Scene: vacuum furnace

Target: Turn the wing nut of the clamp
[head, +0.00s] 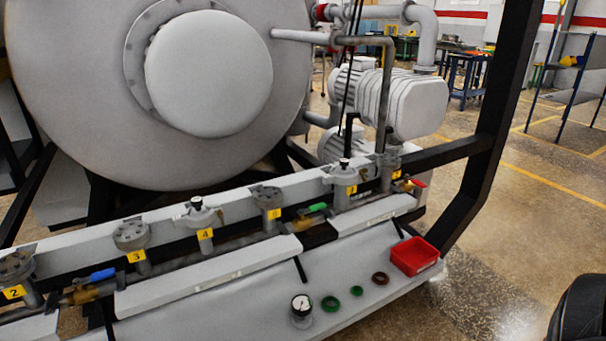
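Several numbered grey ports stand in a row along the ledge in front of the furnace. They include port 2 (16,266), port 3 (131,235), port 4 (199,216), a port with a hard-to-read yellow label (268,197), and two more at the right (344,183) (390,165). Port 4 and the port near the right end have black knobs on top. Clamps seem to sit around the port tops, but I cannot make out a wing nut at this size. Neither gripper is in view.
The big grey furnace door (70,90) rises behind the ports. Valves have blue (103,274), green (317,207) and red (415,183) handles. On the front shelf are a gauge (301,305), green rings (330,303), a brown ring (380,278) and a red bin (414,258).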

